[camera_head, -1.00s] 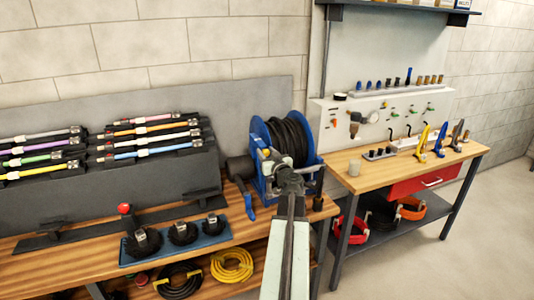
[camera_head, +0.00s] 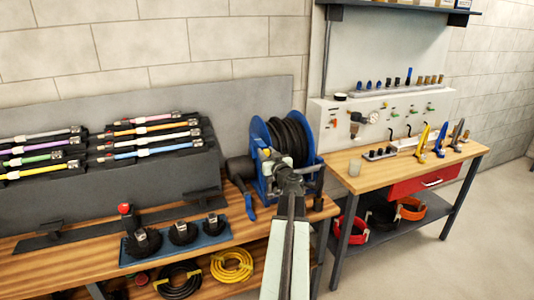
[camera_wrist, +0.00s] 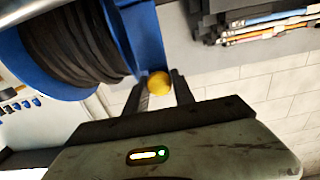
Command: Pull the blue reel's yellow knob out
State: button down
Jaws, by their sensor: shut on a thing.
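The blue reel (camera_head: 262,140) with black hose wound on it stands on the wooden bench, and it fills the upper left of the wrist view (camera_wrist: 130,35). Its yellow knob (camera_wrist: 158,83) sits at the edge of the blue frame, between my two fingertips. My gripper (camera_wrist: 160,88) is shut on the knob, one finger on each side. In the head view my gripper (camera_head: 268,156) is at the front of the reel and hides the knob. How far the knob stands out cannot be told.
A blue tray (camera_head: 212,238) with black parts lies on the bench to the left. A second bench (camera_head: 400,155) with tools stands to the right.

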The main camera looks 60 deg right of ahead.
dwell(0.6)
jog(key=v, duration=0.2)
jog(key=shift+s+a, duration=0.1)
jog(key=shift+s, duration=0.15)
jog(key=shift+w, duration=0.1)
jog(key=c, duration=1.1)
grip_release()
jog(key=shift+a, duration=0.1)
